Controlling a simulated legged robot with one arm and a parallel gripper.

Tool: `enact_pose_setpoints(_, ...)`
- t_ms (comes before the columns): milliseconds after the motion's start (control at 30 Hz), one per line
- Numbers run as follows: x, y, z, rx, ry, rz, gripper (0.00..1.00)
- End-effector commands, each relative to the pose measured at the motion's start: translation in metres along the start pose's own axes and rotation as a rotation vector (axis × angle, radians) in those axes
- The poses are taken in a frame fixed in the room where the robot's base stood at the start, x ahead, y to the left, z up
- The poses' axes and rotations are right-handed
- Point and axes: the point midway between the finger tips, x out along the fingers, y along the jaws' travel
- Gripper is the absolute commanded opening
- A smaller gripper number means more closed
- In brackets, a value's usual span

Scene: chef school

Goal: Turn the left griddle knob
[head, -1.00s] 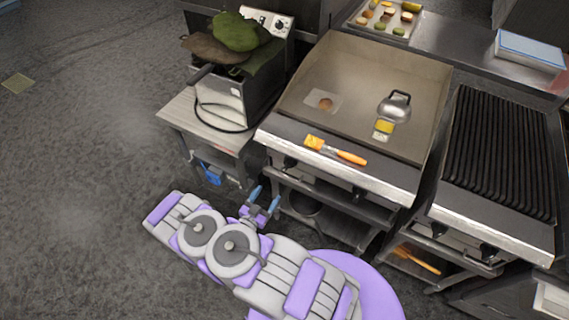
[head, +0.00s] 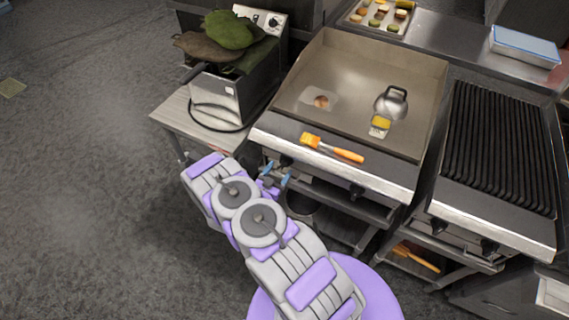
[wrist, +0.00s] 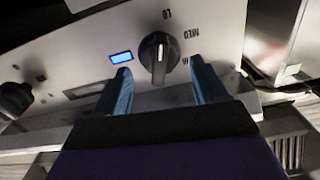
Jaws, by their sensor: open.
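The griddle (head: 345,89) stands in the middle of the head view, with dark knobs under its front edge. The left griddle knob (head: 286,160) is partly hidden behind my gripper (head: 277,173). In the wrist view the black knob (wrist: 157,58) lies ahead, between and beyond the fingertips of my open gripper (wrist: 159,68). Its white pointer line points down in that picture, and the LO, MED and HI marks appear upside down around it. The right finger looks close to the knob; the left has a wider gap. I cannot tell whether either touches.
A lit blue display (wrist: 121,57) and a second knob (wrist: 14,98) are left of it in the wrist view. A brush (head: 331,148) lies on the griddle's front ledge. A fryer (head: 222,92) is at left, a ribbed grill (head: 499,150) at right.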

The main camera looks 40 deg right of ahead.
Motion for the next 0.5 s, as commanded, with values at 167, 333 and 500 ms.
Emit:
enact_pose_setpoints(167,0.025,0.002,0.001,0.001,0.002,0.005,0.72)
enact_pose_setpoints(333,0.042,0.001,0.001,0.003,0.001,0.002,0.72)
enact_pose_setpoints(500,0.051,0.001,0.000,0.001,0.001,0.002,0.72)
